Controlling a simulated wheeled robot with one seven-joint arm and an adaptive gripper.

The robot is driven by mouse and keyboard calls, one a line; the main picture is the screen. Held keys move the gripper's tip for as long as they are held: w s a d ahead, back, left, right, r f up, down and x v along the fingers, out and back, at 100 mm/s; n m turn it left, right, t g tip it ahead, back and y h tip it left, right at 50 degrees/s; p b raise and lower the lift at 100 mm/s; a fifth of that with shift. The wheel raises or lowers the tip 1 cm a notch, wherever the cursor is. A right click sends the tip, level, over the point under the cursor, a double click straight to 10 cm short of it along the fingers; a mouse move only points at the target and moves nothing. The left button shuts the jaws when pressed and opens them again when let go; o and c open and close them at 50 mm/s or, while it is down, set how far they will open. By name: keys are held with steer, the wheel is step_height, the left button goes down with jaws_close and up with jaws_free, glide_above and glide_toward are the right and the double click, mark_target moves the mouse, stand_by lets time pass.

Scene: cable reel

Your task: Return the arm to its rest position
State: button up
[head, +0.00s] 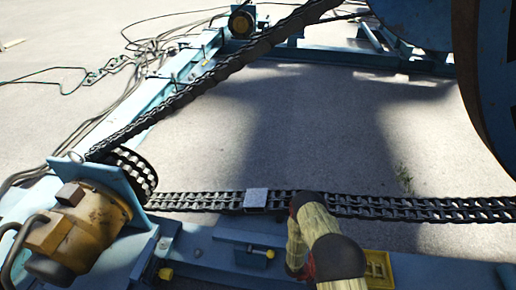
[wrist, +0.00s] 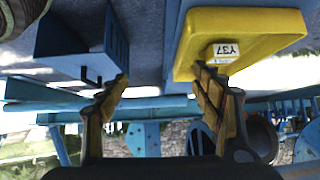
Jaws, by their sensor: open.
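My gripper (wrist: 162,82) is open, with a clear gap between its two fingers in the wrist view. I see nothing held between them. A yellow block with a white label (wrist: 240,40) is close to the right finger, at the upper right; I cannot tell whether they touch. In the head view my arm (head: 328,250) reaches in from the bottom, right of centre, over the blue frame. It hides my gripper there. A yellow piece (head: 378,268) shows just right of my arm.
A chain (head: 420,208) runs across behind my arm, with a pale grey block (head: 257,198) on it. A rusty yellow motor (head: 85,225) stands at left on the blue frame (head: 190,262). A large dark reel (head: 490,80) is at upper right. Open ground (head: 300,120) lies beyond the chain.

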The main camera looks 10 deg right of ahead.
steer(key=w+a+f+n+t+y, duration=0.1)
steer(key=a+f+n+y, duration=0.15)
steer(key=a, duration=0.45)
steer(key=w+a+f+n+t+y, duration=0.1)
steer(key=w+a+f+n+y, duration=0.1)
steer(key=a+n+y, duration=0.3)
steer(key=w+a+r+n+y, duration=0.25)
steer(key=a+r, duration=0.45)
steer(key=r, duration=0.4)
steer(key=w+a+r+n+y, duration=0.2)
steer(key=w+a+r, duration=0.2)
steer(key=a+r, duration=0.5)
steer(key=s+d+r+n+t, duration=0.1)
steer(key=s+r, duration=0.5)
steer(key=r, duration=1.3)
steer(key=s+d+r+n+t+h+p, duration=0.1)
steer(key=s+r+n, duration=0.4)
steer(key=r, duration=1.4)
steer(key=s+d+r+n+t+h+p, duration=0.1)
steer(key=s+d+r+n+t, duration=0.2)
steer(key=s+r, duration=0.5)
step_height(320, 180, up, 11)
steer(key=shift+d+t, duration=0.15)
steer(key=shift+t, duration=0.55)
